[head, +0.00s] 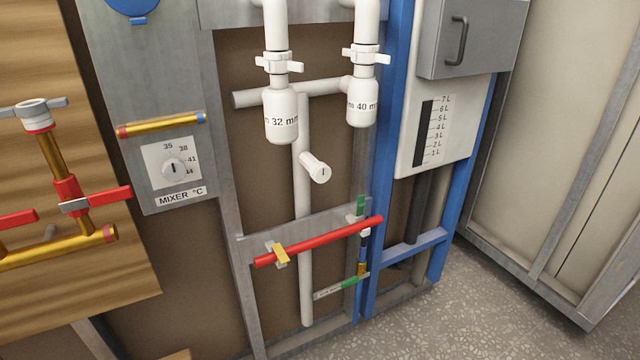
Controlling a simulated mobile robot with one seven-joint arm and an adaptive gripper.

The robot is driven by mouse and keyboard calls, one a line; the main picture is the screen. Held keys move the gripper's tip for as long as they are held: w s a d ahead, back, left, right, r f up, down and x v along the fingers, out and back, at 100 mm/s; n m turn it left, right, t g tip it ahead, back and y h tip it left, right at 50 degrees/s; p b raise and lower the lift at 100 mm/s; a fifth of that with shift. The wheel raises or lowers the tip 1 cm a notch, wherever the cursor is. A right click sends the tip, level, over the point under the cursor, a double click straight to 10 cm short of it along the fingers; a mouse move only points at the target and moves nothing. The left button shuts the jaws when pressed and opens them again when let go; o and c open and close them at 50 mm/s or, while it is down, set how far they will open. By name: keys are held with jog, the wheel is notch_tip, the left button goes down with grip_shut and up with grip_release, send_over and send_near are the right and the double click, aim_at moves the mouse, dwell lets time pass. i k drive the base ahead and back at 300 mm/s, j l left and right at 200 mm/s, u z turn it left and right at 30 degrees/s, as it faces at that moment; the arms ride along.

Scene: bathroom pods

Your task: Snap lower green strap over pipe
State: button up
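A red pipe (325,241) runs slantwise across the grey rail low in the middle frame. A small green piece (361,205) stands upright just above the pipe's right end, by a pale holder (355,218); it does not lie across the pipe. A second green piece (349,283) shows lower, on a thin labelled strip (328,292). I cannot tell for sure which green piece is the lower strap. A yellow strap (278,253) lies across the red pipe near its left end. My gripper is not in view.
White pipes with valves (280,100) hang above the red pipe. A blue post (385,160) stands close to its right end. A grey mixer panel (170,150) and wooden board (60,200) are at left. Speckled floor (470,310) is clear at lower right.

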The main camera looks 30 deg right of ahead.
aim_at(361, 203)
jog(key=k+l+z, duration=0.1)
jog(key=l+z, duration=0.6)
jog(key=k+l+z, duration=0.1)
jog(key=l+z, duration=0.25)
jog(key=j, duration=0.1)
